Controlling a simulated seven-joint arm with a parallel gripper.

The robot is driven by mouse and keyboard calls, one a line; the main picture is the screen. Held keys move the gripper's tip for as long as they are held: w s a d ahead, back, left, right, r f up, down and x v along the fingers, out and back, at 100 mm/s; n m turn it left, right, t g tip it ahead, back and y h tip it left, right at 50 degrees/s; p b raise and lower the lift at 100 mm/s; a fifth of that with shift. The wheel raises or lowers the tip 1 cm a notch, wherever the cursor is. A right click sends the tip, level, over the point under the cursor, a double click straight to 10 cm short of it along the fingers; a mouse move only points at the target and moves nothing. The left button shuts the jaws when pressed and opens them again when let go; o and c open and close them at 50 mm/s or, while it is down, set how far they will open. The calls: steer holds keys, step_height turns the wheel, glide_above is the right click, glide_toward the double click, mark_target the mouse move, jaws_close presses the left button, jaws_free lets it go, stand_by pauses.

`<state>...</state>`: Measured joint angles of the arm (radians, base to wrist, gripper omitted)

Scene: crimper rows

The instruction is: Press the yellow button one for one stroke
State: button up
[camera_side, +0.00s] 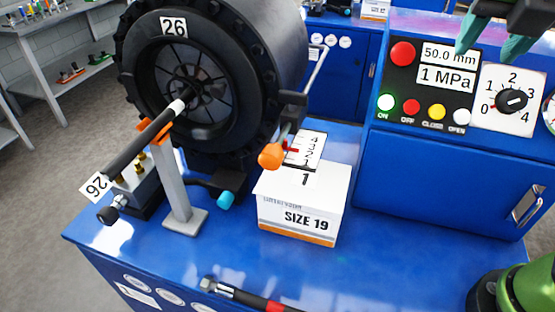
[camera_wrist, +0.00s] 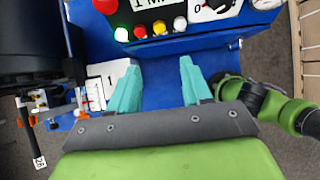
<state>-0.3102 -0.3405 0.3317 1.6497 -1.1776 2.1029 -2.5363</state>
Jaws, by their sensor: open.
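The yellow button (camera_side: 436,111) sits on the black control panel, labelled CLOSE, between a red OFF button (camera_side: 411,106) and a white OPEN button (camera_side: 460,116). The lit green ON button (camera_side: 386,102) is at the left end of this row. In the wrist view the yellow button (camera_wrist: 159,27) shows beyond my fingertips. My gripper (camera_side: 492,42) is at the top right of the side view, apart from the buttons. Its teal fingers are open and empty, spread wide in the wrist view (camera_wrist: 160,66). The yellow button is not covered in either view.
A large red button (camera_side: 402,54), displays reading 50.0 mm and 1 MPa, and a dial (camera_side: 512,100) share the panel. The black crimper (camera_side: 215,80) with a hose stands left. A SIZE 19 box (camera_side: 303,205) sits on the blue bench (camera_side: 400,270).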

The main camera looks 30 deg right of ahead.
jaws_close()
stand_by(1.2)
